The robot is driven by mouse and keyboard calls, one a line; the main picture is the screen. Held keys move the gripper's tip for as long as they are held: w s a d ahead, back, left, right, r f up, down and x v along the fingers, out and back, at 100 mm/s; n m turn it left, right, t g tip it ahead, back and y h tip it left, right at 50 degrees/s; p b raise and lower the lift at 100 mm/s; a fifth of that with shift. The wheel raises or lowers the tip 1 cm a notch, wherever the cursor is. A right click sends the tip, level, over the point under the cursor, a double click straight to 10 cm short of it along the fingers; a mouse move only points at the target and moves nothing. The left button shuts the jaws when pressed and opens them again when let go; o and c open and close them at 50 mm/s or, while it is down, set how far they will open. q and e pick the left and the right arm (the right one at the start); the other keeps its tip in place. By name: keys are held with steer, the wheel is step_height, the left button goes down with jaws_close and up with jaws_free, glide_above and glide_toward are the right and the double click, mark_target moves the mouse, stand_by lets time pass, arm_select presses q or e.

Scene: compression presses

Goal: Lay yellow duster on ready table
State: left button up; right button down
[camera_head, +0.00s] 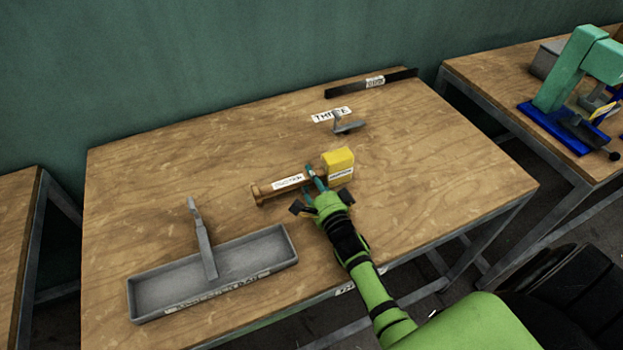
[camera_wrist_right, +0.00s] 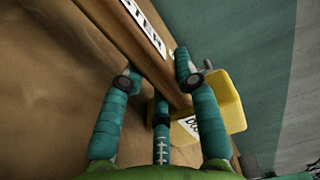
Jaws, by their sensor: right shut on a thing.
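The yellow duster (camera_head: 338,160) has a yellow block head with a white label and a labelled wooden handle (camera_head: 270,189). It is over the middle of a wooden table (camera_head: 430,150); I cannot tell whether it touches the top. My right gripper (camera_head: 316,186) is shut on the handle close to the head. In the right wrist view the fingers (camera_wrist_right: 158,75) straddle the handle, and the yellow head (camera_wrist_right: 222,100) shows beside the right finger. The fingers hide part of the handle. My left gripper is not in view. No label reading "ready" is legible.
A grey tray (camera_head: 142,302) with a grey tool (camera_head: 203,240) leaning in it is at front left. A small grey bracket (camera_head: 348,127), a "THREE" label (camera_head: 331,115) and a black bar (camera_head: 345,88) are at the back. A second table (camera_head: 500,75) at right bears a green press (camera_head: 568,70).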

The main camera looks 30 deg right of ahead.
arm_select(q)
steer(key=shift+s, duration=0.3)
arm_select(e)
steer(key=shift+r, duration=0.1)
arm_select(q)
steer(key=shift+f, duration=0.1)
arm_select(e)
steer(key=shift+f, duration=0.25)
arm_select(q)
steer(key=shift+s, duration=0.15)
arm_select(e)
steer(key=c, duration=0.9)
jaws_free()
steer(key=shift+r, duration=0.3)
steer(key=s, duration=0.8)
steer(key=s+b, duration=0.1)
steer(key=s, duration=0.2)
steer(key=shift+s+a+f, duration=0.15)
steer(key=shift+s+a, duration=0.25)
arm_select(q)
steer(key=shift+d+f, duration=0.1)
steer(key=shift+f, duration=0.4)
arm_select(e)
steer(key=shift+s, duration=0.15)
